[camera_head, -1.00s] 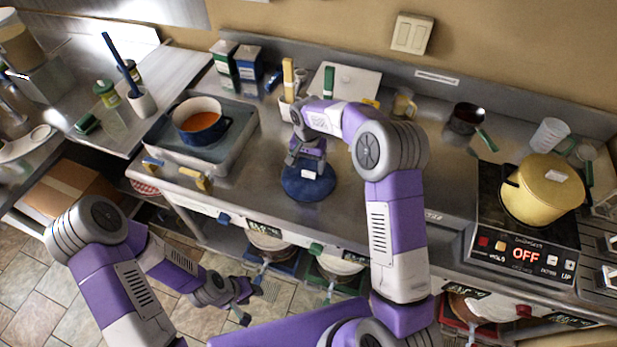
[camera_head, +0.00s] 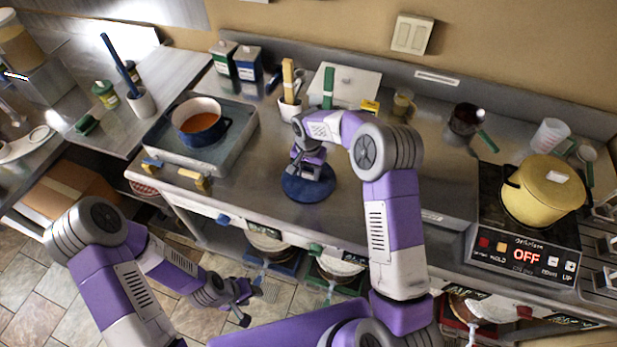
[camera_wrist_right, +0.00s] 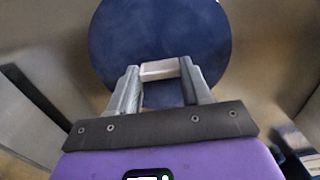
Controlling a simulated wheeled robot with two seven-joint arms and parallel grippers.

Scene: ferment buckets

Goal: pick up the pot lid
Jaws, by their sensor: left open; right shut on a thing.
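The pot lid (camera_head: 309,190) is a round dark blue disc at the middle of the steel counter. It fills the upper middle of the right wrist view (camera_wrist_right: 160,30), with a pale block-like handle (camera_wrist_right: 160,70) on top. My right gripper (camera_head: 306,172) is above the lid with its fingers shut on this handle. I cannot tell whether the lid touches the counter. A blue pot (camera_head: 199,124) with orange contents stands uncovered to the left. My left gripper (camera_head: 244,302) is open and empty, low over the tiled floor.
The blue pot stands on a grey tray-like stand (camera_head: 235,135). A yellow lidded pot (camera_head: 543,193) sits on a black cooker (camera_head: 487,216) at right. A white utensil cup (camera_head: 289,108) and a pale board (camera_head: 352,88) stand behind the lid.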

